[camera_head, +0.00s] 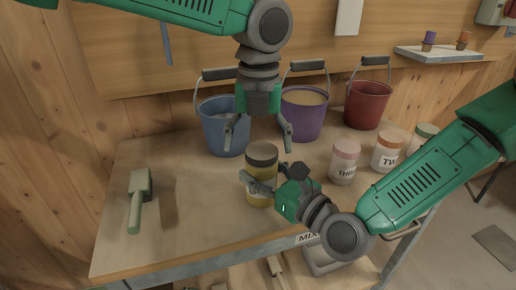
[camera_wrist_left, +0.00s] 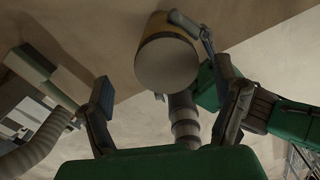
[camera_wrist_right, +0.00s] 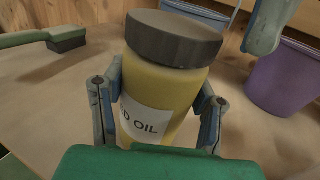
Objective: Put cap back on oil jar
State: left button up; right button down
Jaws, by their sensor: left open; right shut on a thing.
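The oil jar (camera_head: 259,191) is yellow with a white label reading "OIL" in the right wrist view (camera_wrist_right: 150,122). It stands upright on the table. Its dark grey cap (camera_head: 262,153) sits on top of the jar, and no gap shows between them in the right wrist view (camera_wrist_right: 173,38). My right gripper (camera_head: 264,181) is shut around the jar's body, a finger on each side. My left gripper (camera_head: 258,139) is open and empty, pointing down just above the cap. The left wrist view shows the round cap top (camera_wrist_left: 166,64) ahead of its spread fingers.
Blue (camera_head: 222,128), purple (camera_head: 303,120) and red (camera_head: 367,105) buckets stand along the back. Pink-lidded (camera_head: 344,165), orange-lidded (camera_head: 387,152) and green-lidded (camera_head: 422,137) jars stand at right. A green-handled brush (camera_head: 136,200) lies at left. The table's (camera_head: 195,215) front left is clear.

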jog(key=shift+s+a+f, duration=0.1)
jog(key=shift+s, duration=0.05)
pick_arm(q)
notch_tip(320, 180, up, 10)
jog(key=shift+r, duration=0.25)
pick_arm(e)
jog(key=c, duration=0.5)
grip_release()
jog(key=shift+c, duration=0.2)
jog(key=v, duration=1.2)
pick_arm(q)
jog(key=shift+f, duration=0.1)
pick_arm(e)
jog(key=shift+f, duration=0.1)
